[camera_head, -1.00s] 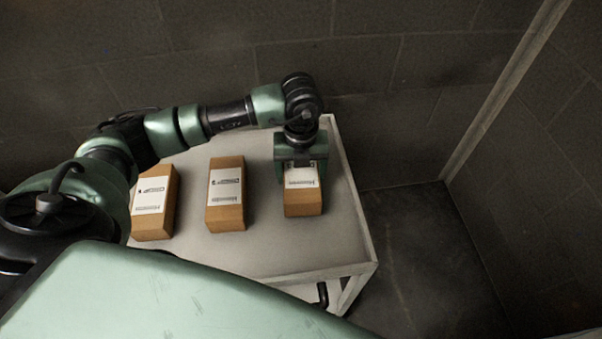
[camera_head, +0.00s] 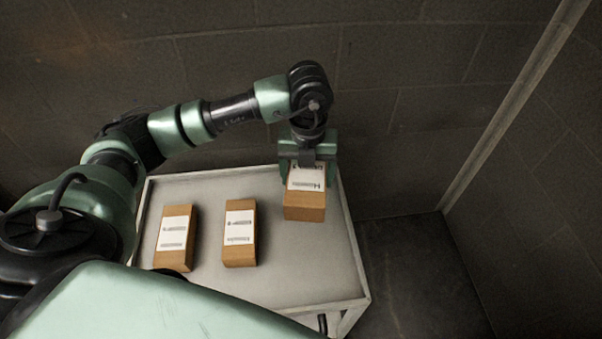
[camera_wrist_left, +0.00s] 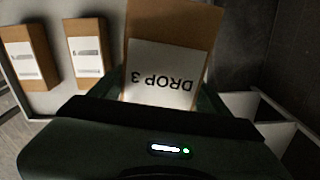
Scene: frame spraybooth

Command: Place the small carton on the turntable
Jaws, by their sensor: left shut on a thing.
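My left gripper (camera_head: 308,165) is shut on a brown carton (camera_head: 304,207) with a white label, at the right side of the cart. In the head view the carton appears raised above the cart top. In the left wrist view the held carton (camera_wrist_left: 172,28) fills the top middle, and its label reads "DROP 3" upside down. The left gripper (camera_wrist_left: 160,105) spans the lower part of that view. The turntable is not in view. My right gripper is not in view.
Two more labelled cartons, a left one (camera_head: 175,237) and a middle one (camera_head: 240,233), stand on the pale cart top (camera_head: 290,270). A dark block wall (camera_head: 430,60) rises behind. Bare dark floor (camera_head: 405,265) lies right of the cart.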

